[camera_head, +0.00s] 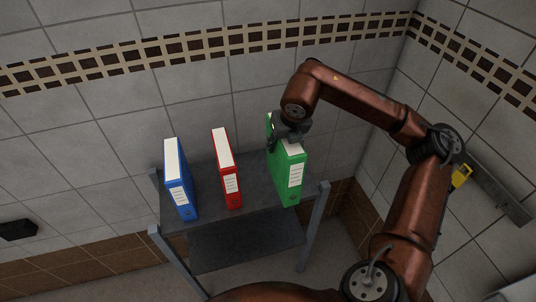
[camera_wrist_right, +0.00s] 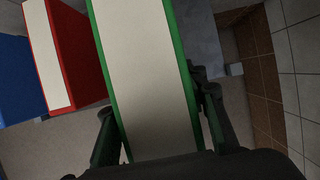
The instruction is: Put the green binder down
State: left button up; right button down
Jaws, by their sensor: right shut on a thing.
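The green binder (camera_head: 289,175) stands upright at the right end of the grey shelf top, its labelled spine facing the head camera. My right gripper (camera_head: 291,130) is shut on the green binder from above, near its upper far part. In the right wrist view the green binder (camera_wrist_right: 145,70) fills the middle, with one finger on each side of it; the right gripper (camera_wrist_right: 160,135) spans its width. I cannot tell whether the binder's base touches the shelf. My left gripper is not in view.
A red binder (camera_head: 227,170) and a blue binder (camera_head: 179,181) stand upright on the shelf unit (camera_head: 256,208), left of the green one. Gaps separate the binders. The tiled wall (camera_head: 100,110) is close behind. The shelf's right corner post (camera_head: 315,225) is near the green binder.

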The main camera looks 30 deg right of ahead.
jog(key=w+d+f+p, duration=0.2)
jog(key=w+f+p, duration=0.3)
jog(key=w+f, duration=0.6)
jog(key=shift+f, duration=0.35)
jog(key=c, duration=1.2)
grip_release()
jog(key=shift+s, duration=0.1)
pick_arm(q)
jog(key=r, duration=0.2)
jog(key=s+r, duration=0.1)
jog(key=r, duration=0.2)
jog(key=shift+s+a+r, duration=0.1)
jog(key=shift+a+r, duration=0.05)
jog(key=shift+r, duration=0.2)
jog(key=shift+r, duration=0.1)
pick_arm(e)
jog(key=shift+r, duration=0.1)
pick_arm(q)
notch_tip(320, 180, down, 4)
jog(key=b, duration=0.3)
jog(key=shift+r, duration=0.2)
pick_arm(e)
jog(key=v, duration=1.2)
jog(key=shift+s, duration=0.1)
